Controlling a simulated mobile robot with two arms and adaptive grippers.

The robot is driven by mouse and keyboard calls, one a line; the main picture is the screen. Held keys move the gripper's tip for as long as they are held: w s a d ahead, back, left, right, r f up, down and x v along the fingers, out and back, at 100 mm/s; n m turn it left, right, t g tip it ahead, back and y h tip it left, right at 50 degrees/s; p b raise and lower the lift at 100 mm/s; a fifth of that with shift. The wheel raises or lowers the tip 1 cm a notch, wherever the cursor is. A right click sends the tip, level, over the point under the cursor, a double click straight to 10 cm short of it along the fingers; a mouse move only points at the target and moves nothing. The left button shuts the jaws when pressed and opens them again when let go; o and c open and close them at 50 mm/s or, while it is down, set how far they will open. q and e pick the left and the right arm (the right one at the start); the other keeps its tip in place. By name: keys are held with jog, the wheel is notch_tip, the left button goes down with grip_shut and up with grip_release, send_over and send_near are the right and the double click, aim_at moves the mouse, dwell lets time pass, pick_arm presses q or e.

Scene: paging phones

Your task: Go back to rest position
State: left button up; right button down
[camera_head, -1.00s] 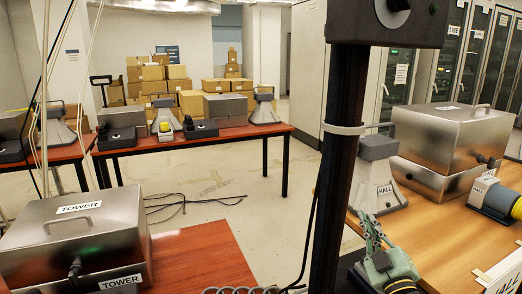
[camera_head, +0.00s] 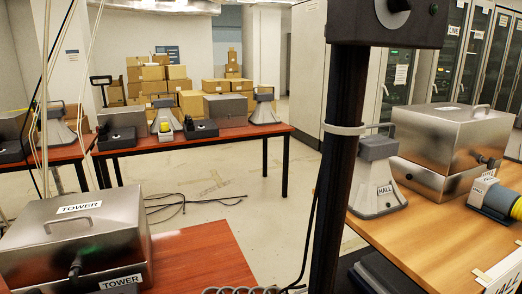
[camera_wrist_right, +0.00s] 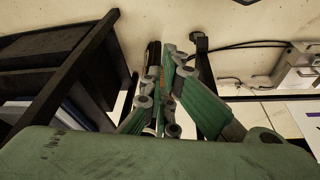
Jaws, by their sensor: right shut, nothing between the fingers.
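My right gripper (camera_wrist_right: 166,62) shows only in the right wrist view, with its green finger links drawn together. It is shut with nothing between its fingers. It points past dark frame parts, with a pale surface behind. The head view no longer shows it. My left gripper is in neither current view.
In the head view, a wooden table (camera_head: 420,235) on the right holds a metal HALL box (camera_head: 450,140), a grey horn (camera_head: 378,180) and a blue-yellow cylinder (camera_head: 495,198). A metal TOWER box (camera_head: 75,240) stands on the red-brown table (camera_head: 215,255). Floor between is mostly clear.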

notch_tip(320, 180, down, 25)
jog(key=s+g, duration=0.1)
jog(key=s+d+f+g, duration=0.1)
jog(key=s+d+f, duration=0.2)
jog(key=s+f, duration=1.4)
jog(key=shift+s+f, duration=0.25)
